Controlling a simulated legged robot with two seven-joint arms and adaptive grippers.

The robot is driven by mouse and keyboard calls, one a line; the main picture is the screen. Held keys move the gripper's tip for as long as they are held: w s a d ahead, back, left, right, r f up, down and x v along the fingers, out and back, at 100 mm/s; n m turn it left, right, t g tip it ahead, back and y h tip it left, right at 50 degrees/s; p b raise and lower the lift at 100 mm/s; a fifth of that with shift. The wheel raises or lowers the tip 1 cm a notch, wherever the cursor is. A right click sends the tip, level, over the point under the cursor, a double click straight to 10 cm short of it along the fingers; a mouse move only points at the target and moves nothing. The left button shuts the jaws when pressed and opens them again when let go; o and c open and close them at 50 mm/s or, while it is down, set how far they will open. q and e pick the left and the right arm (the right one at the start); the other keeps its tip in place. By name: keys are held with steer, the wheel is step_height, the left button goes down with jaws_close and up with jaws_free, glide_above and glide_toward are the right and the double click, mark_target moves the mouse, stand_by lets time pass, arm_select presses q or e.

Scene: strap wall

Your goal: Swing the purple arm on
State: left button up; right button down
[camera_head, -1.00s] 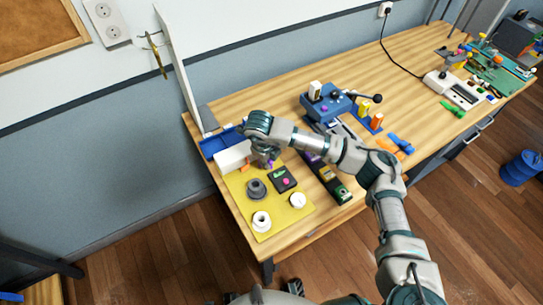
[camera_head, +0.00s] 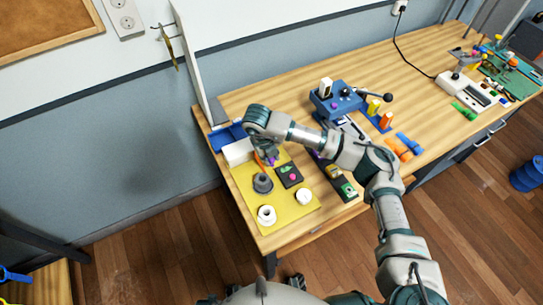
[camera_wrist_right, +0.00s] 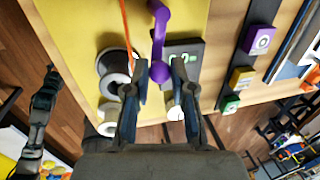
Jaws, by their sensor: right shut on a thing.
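The purple arm (camera_wrist_right: 159,42) is a slim bar with rounded ends in the right wrist view. Its lower end lies between the fingertips of my right gripper (camera_wrist_right: 160,72), which is shut on it. In the head view my right gripper (camera_head: 267,156) is over the yellow board (camera_head: 247,200), and only a small purple bit (camera_head: 272,161) shows by the fingers. A dark box with a green display (camera_wrist_right: 190,56) is just right of the arm in the wrist view.
A grey spool (camera_head: 262,183), a white ring (camera_head: 267,215) and a white knob (camera_head: 304,197) stand on the yellow board. A thin orange strip (camera_wrist_right: 126,30) runs left of the arm. A blue tray (camera_head: 227,137) and white wall panel are behind. A blue lever box (camera_head: 335,100) stands right.

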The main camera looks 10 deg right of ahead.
steer(key=c, duration=1)
jaws_free()
steer(key=shift+a, duration=0.1)
arm_select(q)
steer(key=shift+s, duration=0.1)
steer(key=shift+s, duration=0.1)
steer(key=shift+s, duration=0.1)
arm_select(e)
steer(key=shift+r, duration=0.15)
arm_select(q)
steer(key=shift+w, duration=0.2)
arm_select(e)
steer(key=r, duration=0.3)
steer(key=a+r, duration=0.1)
steer(key=r, duration=0.3)
steer(key=a+r, duration=0.1)
steer(key=r, duration=0.3)
steer(key=shift+s+a+r, duration=0.15)
steer(key=shift+s+r, duration=0.05)
steer(key=shift+s, duration=0.15)
arm_select(q)
steer(key=shift+w, duration=0.1)
